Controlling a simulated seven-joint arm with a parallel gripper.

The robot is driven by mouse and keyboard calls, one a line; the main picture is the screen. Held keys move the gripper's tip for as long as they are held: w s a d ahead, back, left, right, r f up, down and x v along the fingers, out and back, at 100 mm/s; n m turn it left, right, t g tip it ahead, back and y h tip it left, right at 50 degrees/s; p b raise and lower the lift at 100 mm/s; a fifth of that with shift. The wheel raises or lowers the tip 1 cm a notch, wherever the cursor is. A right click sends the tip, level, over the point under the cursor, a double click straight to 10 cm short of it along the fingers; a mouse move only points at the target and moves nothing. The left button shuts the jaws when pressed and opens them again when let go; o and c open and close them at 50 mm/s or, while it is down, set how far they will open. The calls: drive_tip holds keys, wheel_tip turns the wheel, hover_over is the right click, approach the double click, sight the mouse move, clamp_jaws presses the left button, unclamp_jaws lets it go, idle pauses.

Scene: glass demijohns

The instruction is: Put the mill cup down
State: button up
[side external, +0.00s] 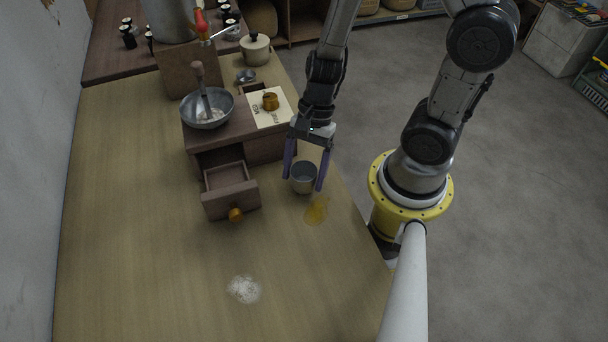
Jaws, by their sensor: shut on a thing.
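The mill cup (303,178) is a small grey metal cup, upright, at the right part of the wooden table (130,250). My gripper (304,183) points down with its two purple fingers on either side of the cup, shut on it. I cannot tell whether the cup's base touches the table or is a little above it.
An amber spill (316,210) lies just below the cup. A wooden mill box with an open drawer (231,190) stands to the left, with a grey bowl (207,108) on top. White powder (244,290) lies on the front table. The left table area is clear.

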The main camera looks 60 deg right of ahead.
wheel_tip(320, 180, up, 8)
drive_tip(key=f, duration=0.1)
drive_tip(key=w+a+r+m+t+h, duration=0.1)
drive_tip(key=w+a+r+m+h, duration=0.2)
drive_tip(key=w+m, duration=0.4)
drive_tip(key=w+a+r+m+t+h, duration=0.2)
drive_tip(key=w+a+r+m+h, duration=0.2)
drive_tip(key=m, duration=1.6)
drive_tip(key=shift+w+a+r+h, duration=0.25)
drive_tip(key=shift+w+r, duration=0.8)
drive_tip(key=shift+w, duration=0.85)
drive_tip(key=shift+f, duration=7.25)
